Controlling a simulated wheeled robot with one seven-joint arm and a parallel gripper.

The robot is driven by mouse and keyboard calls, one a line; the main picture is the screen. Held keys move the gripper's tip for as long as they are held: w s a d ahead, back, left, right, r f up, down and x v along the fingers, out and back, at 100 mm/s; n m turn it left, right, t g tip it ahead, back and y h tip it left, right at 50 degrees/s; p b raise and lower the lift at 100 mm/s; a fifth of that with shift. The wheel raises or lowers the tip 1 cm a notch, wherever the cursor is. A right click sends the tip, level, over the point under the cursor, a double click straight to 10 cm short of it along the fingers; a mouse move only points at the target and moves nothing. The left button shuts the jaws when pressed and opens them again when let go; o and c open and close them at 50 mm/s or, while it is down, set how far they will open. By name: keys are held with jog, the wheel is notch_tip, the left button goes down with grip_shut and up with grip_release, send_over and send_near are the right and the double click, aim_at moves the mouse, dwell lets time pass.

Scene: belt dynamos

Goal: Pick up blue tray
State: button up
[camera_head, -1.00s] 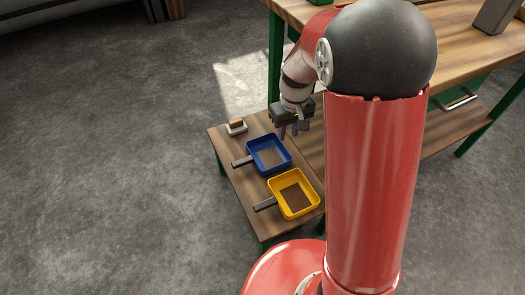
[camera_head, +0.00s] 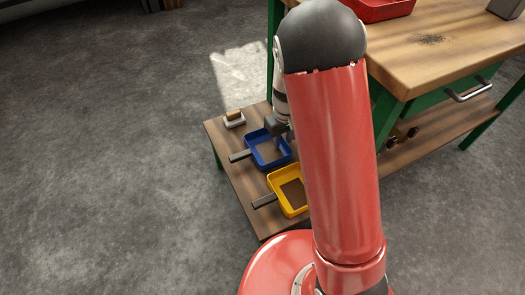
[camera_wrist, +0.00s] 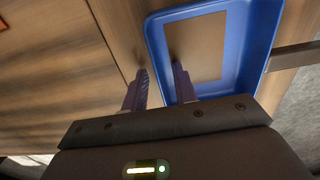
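The blue tray (camera_head: 254,148) sits on a low wooden side table, its dark handle (camera_head: 240,156) pointing left. In the wrist view the blue tray (camera_wrist: 262,40) is at the upper right, with a brown rectangle on its floor. My gripper (camera_wrist: 161,80) is open. Its two fingers are on either side of the tray's near side wall: one appears outside, the other over the inside. I cannot tell whether either finger touches the wall. In the head view my gripper (camera_head: 284,135) is at the tray's right rim, partly hidden by my arm.
A yellow tray (camera_head: 274,182) with a dark handle sits close in front of the blue one, partly behind my arm. A small block on a pale base (camera_head: 234,119) lies behind. A taller workbench (camera_head: 440,55) with a red tray (camera_head: 378,10) stands at right.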

jog(key=shift+r, duration=0.1)
grip_shut()
